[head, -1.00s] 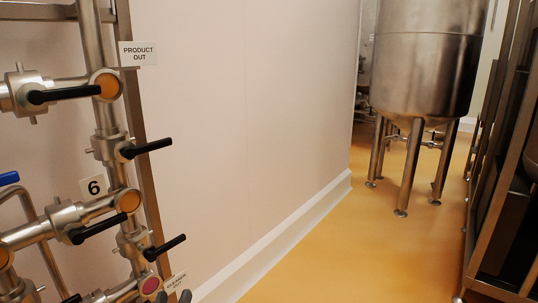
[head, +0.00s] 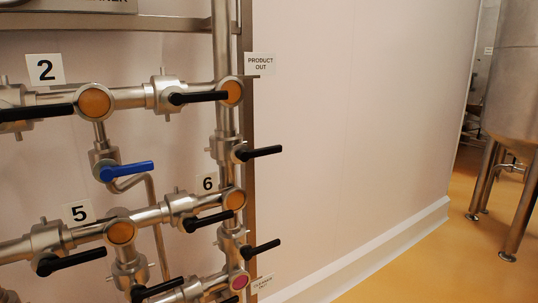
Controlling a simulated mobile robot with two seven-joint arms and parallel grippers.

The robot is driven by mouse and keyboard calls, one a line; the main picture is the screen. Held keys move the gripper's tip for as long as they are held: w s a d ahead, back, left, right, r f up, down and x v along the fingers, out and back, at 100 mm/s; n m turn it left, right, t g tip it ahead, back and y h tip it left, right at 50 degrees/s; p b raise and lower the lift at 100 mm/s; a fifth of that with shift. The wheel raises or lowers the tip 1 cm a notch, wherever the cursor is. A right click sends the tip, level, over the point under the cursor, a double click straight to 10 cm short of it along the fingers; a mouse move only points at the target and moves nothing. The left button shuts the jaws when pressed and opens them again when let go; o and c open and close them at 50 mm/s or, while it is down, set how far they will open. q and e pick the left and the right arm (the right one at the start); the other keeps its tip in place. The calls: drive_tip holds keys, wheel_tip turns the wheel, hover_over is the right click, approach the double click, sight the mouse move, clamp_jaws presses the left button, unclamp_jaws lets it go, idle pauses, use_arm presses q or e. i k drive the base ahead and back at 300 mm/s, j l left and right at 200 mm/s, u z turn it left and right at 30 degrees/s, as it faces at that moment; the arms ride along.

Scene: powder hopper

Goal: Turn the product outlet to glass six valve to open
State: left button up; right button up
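The pipe manifold fills the left half of the head view. A "PRODUCT OUT" sign (head: 260,64) hangs at its upper right, beside an orange sight glass (head: 232,92). The "6" label (head: 207,182) stands just above and left of another orange sight glass (head: 235,200). Between these two glasses, on the vertical pipe, is a valve with a black handle (head: 259,153). This handle points right, across the pipe, tilted slightly up. Neither of my grippers is in view.
Other black-handled valves (head: 198,97) and a blue-handled one (head: 127,171) sit close by. A plain wall (head: 350,120) is right of the manifold. A steel tank (head: 515,90) on legs stands far right on clear orange floor (head: 420,265).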

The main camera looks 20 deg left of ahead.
sight(261, 152)
drive_tip(key=i+l+z, duration=0.15)
drive_tip(key=i+z, duration=0.2)
drive_tip(key=i, duration=0.25)
drive_tip(key=i+z, duration=0.45)
drive_tip(key=i, duration=0.85)
drive_tip(key=i+u, duration=0.5)
drive_tip(key=i+l+u, duration=0.3)
drive_tip(key=i+u, duration=0.3)
drive_tip(key=u, duration=0.3)
drive_tip(key=i+l+u, duration=0.1)
drive_tip(key=u, duration=0.3)
drive_tip(key=i+l+u, duration=0.1)
drive_tip(key=l+u, duration=0.15)
drive_tip(key=u, duration=0.2)
drive_tip(key=i+l+u, duration=0.1)
drive_tip(key=u, duration=0.35)
drive_tip(key=l+u, duration=0.55)
drive_tip(key=u, duration=0.3)
drive_tip(key=i, duration=0.05)
